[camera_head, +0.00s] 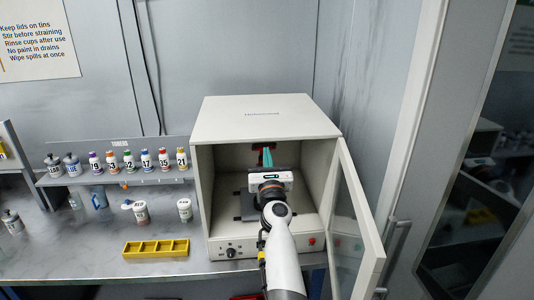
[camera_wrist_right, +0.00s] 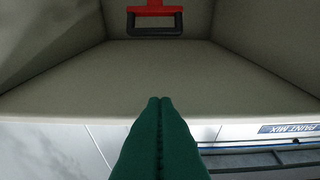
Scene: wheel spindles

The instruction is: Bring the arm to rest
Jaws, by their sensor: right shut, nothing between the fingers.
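My right arm reaches into the open white cabinet (camera_head: 265,118) in the head view. My right gripper (camera_head: 267,155) is inside it, with its teal fingers pointing toward the back. In the right wrist view the two green fingers (camera_wrist_right: 160,100) are pressed together with nothing between them. A red and black clamp-like part (camera_wrist_right: 155,22) shows ahead of the fingertips, apart from them; in the head view it is partly hidden behind the fingers. My left gripper is not in view.
The cabinet's glazed door (camera_head: 356,215) stands open at right, close beside my arm. A yellow tray (camera_head: 156,248), a white cup (camera_head: 184,210) and a lidded cup (camera_head: 140,213) stand on the bench. Several toner bottles line the shelf (camera_head: 120,181) at left.

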